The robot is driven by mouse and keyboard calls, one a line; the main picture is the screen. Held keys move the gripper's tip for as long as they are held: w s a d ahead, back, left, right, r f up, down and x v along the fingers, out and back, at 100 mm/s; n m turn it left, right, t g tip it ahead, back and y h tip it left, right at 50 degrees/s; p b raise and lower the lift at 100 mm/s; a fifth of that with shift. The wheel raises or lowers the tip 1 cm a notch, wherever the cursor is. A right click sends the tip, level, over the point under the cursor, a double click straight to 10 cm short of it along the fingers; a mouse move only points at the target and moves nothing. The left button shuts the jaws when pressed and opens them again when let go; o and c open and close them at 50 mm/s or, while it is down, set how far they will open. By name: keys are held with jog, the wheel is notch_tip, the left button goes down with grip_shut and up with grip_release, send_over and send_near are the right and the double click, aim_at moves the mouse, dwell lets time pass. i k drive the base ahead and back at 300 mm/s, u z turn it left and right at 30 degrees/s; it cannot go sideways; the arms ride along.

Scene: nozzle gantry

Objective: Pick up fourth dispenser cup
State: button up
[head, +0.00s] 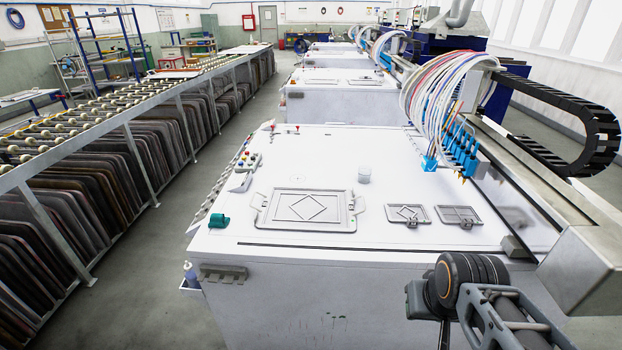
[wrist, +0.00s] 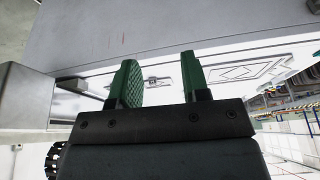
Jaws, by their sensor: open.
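A small clear cup (head: 364,174) stands upright on the white table top (head: 320,150), behind the metal mould plates. A row of blue dispensers (head: 460,150) with coloured hoses hangs from the gantry at the right. I cannot tell which of these is the fourth dispenser cup. My gripper (wrist: 160,78) shows in the wrist view with two green finger pads spread apart and nothing between them. It appears to be outside the table's front edge, well away from the cup and the dispensers. In the head view I see my arm at the lower right, but not the fingertips clearly.
A large framed mould (head: 262,212) and two small plates (head: 408,207) (head: 459,207) lie near the front of the table. A green block (head: 218,221) sits at its left. A gantry rail and a black cable chain (head: 590,120) run along the right. The table's middle back is mostly clear.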

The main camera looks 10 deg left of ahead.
aim_at(365, 174)
jog(key=u, duration=0.15)
jog(key=i, duration=1)
